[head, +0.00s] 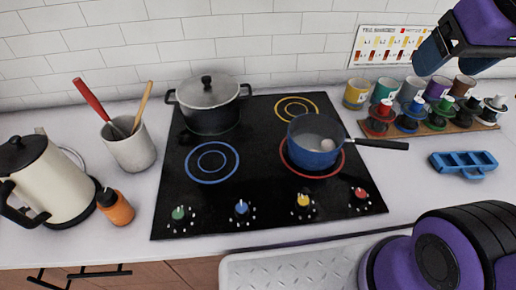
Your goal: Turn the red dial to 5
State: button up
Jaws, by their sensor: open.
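The red dial (360,194) is at the front right corner of the black cooktop (270,210). Small marks surround it, but its exact setting is too small to read. A blue pot (312,150) with a long black handle stands on the red-ringed burner (288,160). A round, pale object sits inside the pot. My arm shows at the top right and bottom right. I cannot make out my gripper's fingertips, and nothing of mine touches the dial.
Green (178,213), blue (241,207) and yellow (303,200) dials share the front row. A lidded pot (208,110) stands at the back left. A kettle (48,185), orange bottle (118,208) and utensil crock (132,150) are left. Mugs (357,92) and a blue tray (463,163) are right.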

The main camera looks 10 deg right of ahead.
aim_at(359, 197)
jog(key=k+l, duration=0.15)
jog(key=k, duration=0.3)
jog(key=k+l, duration=0.2)
jog(key=k, duration=0.25)
